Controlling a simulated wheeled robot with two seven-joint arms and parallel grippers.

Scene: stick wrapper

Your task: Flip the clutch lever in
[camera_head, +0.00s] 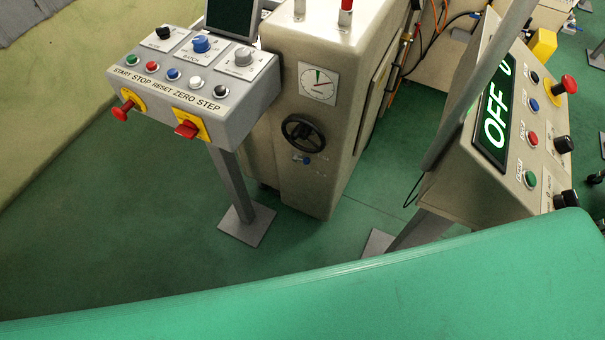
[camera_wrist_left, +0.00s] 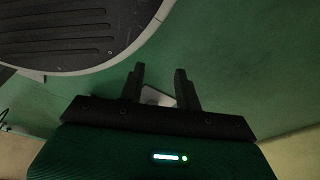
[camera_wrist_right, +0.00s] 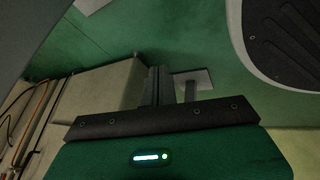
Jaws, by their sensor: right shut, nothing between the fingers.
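I cannot tell for sure which part is the clutch lever. On the beige machine (camera_head: 290,90), a red-tipped post (camera_head: 346,10) stands on top, cut off by the picture edge. A small blue-tipped fitting (camera_head: 304,159) sits below the black handwheel (camera_head: 303,132). My left gripper (camera_wrist_left: 160,78) is open and empty above the green floor in the left wrist view. My right gripper (camera_wrist_right: 156,80) is shut with nothing in it, above the floor beside a beige housing. Neither gripper shows in the head view.
A grey button console (camera_head: 215,118) stands on a post at the left. A sloped panel (camera_head: 510,135) reading OFF stands at the right. Green floor (camera_head: 120,210) lies open in front of the machine. Hoses run along the machine's right side.

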